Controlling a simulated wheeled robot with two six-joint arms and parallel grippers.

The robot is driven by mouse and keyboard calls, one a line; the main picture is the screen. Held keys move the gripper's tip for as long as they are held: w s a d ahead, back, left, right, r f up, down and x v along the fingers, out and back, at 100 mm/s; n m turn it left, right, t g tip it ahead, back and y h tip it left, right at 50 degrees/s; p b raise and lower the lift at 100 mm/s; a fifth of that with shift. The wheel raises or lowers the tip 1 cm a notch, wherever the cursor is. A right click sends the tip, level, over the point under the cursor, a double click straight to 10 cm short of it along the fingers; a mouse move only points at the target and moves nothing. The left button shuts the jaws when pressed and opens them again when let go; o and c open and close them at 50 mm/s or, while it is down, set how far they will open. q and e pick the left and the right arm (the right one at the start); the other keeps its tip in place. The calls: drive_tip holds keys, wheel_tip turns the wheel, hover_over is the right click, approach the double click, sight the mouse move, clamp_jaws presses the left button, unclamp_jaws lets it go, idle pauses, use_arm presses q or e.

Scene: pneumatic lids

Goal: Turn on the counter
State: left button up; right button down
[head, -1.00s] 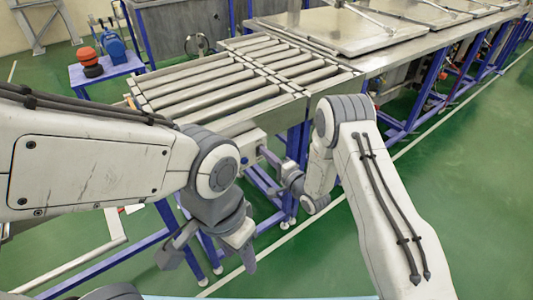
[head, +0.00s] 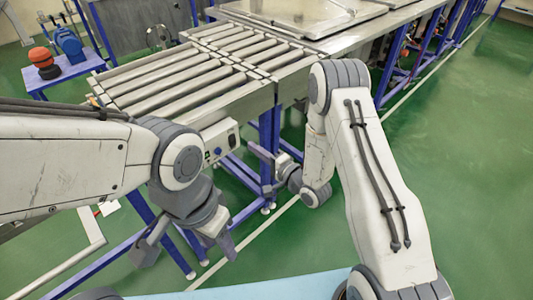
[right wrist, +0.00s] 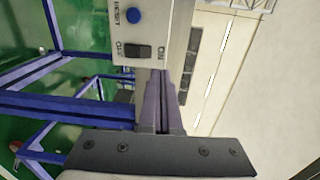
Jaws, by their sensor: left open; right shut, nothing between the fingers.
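A pale control box (head: 220,141) hangs at the near end of the roller counter (head: 180,72). In the right wrist view its panel (right wrist: 180,18) shows a blue RESET button (right wrist: 134,15) and a black rocker switch (right wrist: 137,51) between OFF and ON labels. My right gripper (head: 252,148) is shut and empty, just right of the box. In the right wrist view its fingers (right wrist: 160,75) point at the panel's edge near the ON side; I cannot tell whether they touch. My left gripper (head: 188,250) is open and empty, lower and nearer.
Blue frame legs (head: 267,150) stand under the counter, close to my right gripper. A metal table with lids (head: 310,12) continues behind it. A small blue stand (head: 65,72) holds a red-and-black object at the far left. Green floor (head: 450,170) is clear at right.

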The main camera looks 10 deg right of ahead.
drive_tip(key=s+d, duration=0.1)
drive_tip(key=s+d+r, duration=0.1)
drive_tip(key=s+d, duration=0.1)
drive_tip(key=shift+s+r, duration=0.25)
drive_tip(key=shift+s, duration=0.1)
drive_tip(key=s+a+r+n+g+h, duration=0.35)
drive_tip(key=a+n+g+h, duration=0.2)
drive_tip(key=n, duration=0.45)
drive_tip(key=s+r+n+g+h, duration=0.1)
drive_tip(key=s+r+n+g, duration=0.1)
drive_tip(key=s, duration=0.7)
drive_tip(key=s+d+r+n+g+h, duration=0.1)
drive_tip(key=s+r+n+g, duration=0.1)
drive_tip(key=s, duration=0.6)
drive_tip(key=s+d+r+n+g+h, duration=0.1)
drive_tip(key=s+n+g, duration=0.3)
drive_tip(key=s, duration=0.5)
drive_tip(key=shift+s+d+r+g+h, duration=0.2)
drive_tip(key=shift+s+r+g+h, duration=0.2)
drive_tip(key=shift+r, duration=0.5)
